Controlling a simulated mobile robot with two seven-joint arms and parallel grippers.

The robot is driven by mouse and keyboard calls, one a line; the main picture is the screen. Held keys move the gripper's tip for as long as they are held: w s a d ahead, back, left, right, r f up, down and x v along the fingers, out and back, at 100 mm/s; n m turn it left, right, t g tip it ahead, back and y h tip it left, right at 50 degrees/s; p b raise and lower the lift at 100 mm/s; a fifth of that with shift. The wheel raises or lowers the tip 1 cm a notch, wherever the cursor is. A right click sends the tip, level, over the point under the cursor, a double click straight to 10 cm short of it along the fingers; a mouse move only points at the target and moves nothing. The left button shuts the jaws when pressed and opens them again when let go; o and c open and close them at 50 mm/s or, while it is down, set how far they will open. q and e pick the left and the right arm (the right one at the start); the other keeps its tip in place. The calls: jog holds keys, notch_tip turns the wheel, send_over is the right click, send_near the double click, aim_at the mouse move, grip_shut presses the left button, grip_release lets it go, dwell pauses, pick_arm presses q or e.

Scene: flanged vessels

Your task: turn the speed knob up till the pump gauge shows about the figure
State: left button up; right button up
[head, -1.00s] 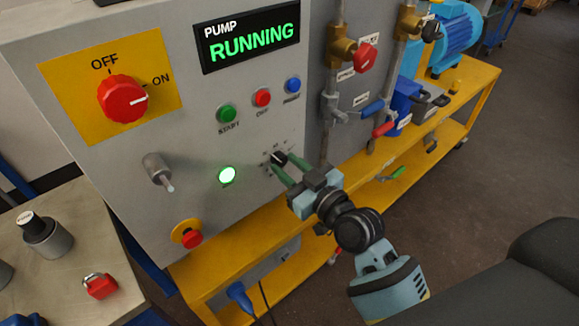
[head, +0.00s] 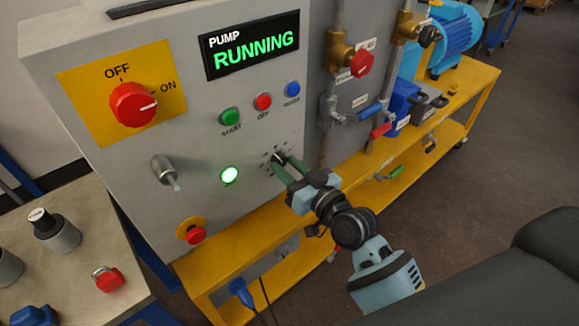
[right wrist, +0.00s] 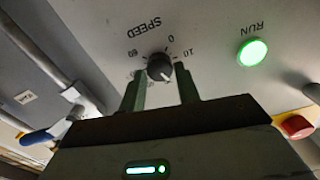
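The speed knob is a small dark knob (head: 278,158) with a ring of figures, low on the right of the grey pump panel. In the right wrist view the knob (right wrist: 160,67) shows upside down under the word SPEED, with a pale pointer mark. My right gripper (head: 283,165) reaches it from the lower right. Its two green fingers (right wrist: 160,76) stand on either side of the knob, very close; I cannot tell whether they press on it. The display (head: 252,46) reads PUMP RUNNING. I cannot make out a pump gauge. My left gripper is out of view.
The green lamp (head: 229,175) is lit. Start, off and other buttons sit above the knob; a red rotary switch (head: 133,104) points to ON. A red emergency button (head: 195,235) is lower left. Pipes and valves (head: 361,63) stand close on the right, above a yellow bench (head: 487,76).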

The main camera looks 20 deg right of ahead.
jog(key=o, duration=0.3)
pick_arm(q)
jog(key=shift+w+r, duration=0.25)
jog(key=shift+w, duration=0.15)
pick_arm(e)
jog(key=shift+o, duration=0.2)
jog(key=shift+s+d+f, duration=0.1)
jog(key=shift+s, duration=0.15)
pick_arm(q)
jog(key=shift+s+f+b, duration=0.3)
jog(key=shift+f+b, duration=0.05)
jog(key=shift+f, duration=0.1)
pick_arm(e)
jog(key=v, duration=0.7)
jog(key=shift+s, duration=0.15)
